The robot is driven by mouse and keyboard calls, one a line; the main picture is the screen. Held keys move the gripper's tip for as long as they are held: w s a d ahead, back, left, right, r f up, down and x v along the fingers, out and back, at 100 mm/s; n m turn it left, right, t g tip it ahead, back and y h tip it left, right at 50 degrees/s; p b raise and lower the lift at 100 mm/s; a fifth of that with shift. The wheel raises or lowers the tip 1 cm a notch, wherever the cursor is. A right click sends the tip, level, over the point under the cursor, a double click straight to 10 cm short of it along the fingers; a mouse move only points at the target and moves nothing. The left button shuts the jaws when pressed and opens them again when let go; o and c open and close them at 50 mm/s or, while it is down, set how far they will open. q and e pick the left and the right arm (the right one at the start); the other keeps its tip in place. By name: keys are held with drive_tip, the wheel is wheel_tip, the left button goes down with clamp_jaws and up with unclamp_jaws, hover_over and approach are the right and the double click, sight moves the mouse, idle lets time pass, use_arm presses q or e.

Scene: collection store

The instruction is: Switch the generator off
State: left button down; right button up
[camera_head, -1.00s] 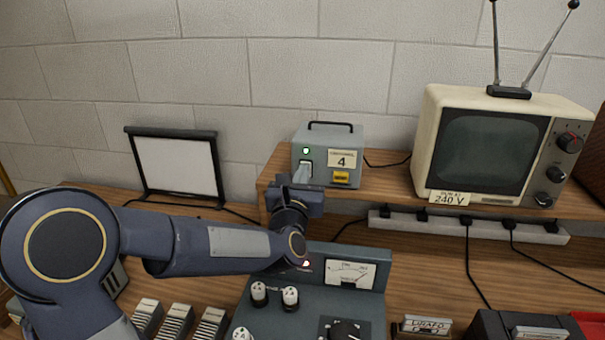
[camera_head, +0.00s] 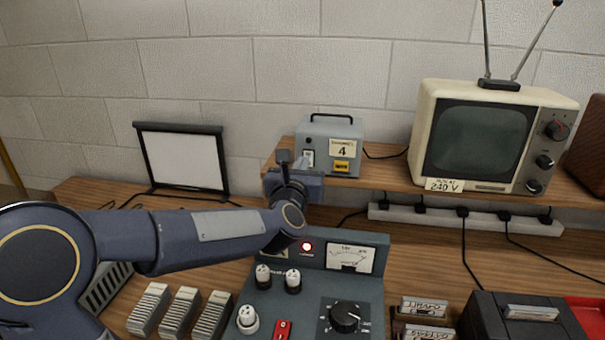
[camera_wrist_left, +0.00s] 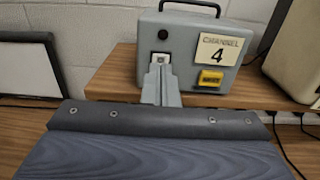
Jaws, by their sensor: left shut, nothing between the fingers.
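The likely generator is a grey box (camera_head: 328,133) with a black carry handle, a "CHANNEL 4" label and a yellow button, standing on the raised wooden shelf. It also shows in the wrist view (camera_wrist_left: 190,45). Its round indicator lamp (camera_wrist_left: 163,34) is dark. A small white switch (camera_wrist_left: 161,58) is below the lamp, partly covered by my fingers. My left gripper (camera_head: 304,162) is shut and empty, its fingertips at the switch; in the wrist view the closed fingers (camera_wrist_left: 160,80) point at the switch's lower part. Whether they touch it I cannot tell. My right gripper is out of view.
A cream television (camera_head: 490,135) stands right of the box, with a power strip (camera_head: 465,217) below the shelf edge. A console (camera_head: 375,285) with dials, a meter and a lit red lamp sits under my left arm. A framed white panel (camera_head: 183,160) stands at left.

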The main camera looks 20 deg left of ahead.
use_arm(q)
drive_tip(key=r+b+v, duration=0.1)
drive_tip(key=v, duration=0.8)
drive_tip(key=shift+s, duration=0.4)
drive_tip(key=s+d+f+n+g+h, duration=0.2)
drive_tip(key=s+f+n+g+h, duration=0.2)
drive_tip(key=s+f+n, duration=0.6)
drive_tip(key=s+d+f+n+g+h, duration=0.2)
drive_tip(key=s+f+n+g, duration=0.6)
drive_tip(key=n, duration=1.6)
drive_tip(key=s+f+h, duration=0.2)
drive_tip(key=s, duration=0.3)
drive_tip(key=shift+s+d+n, duration=0.25)
drive_tip(key=shift+s+n, duration=0.05)
drive_tip(key=shift+n, duration=0.1)
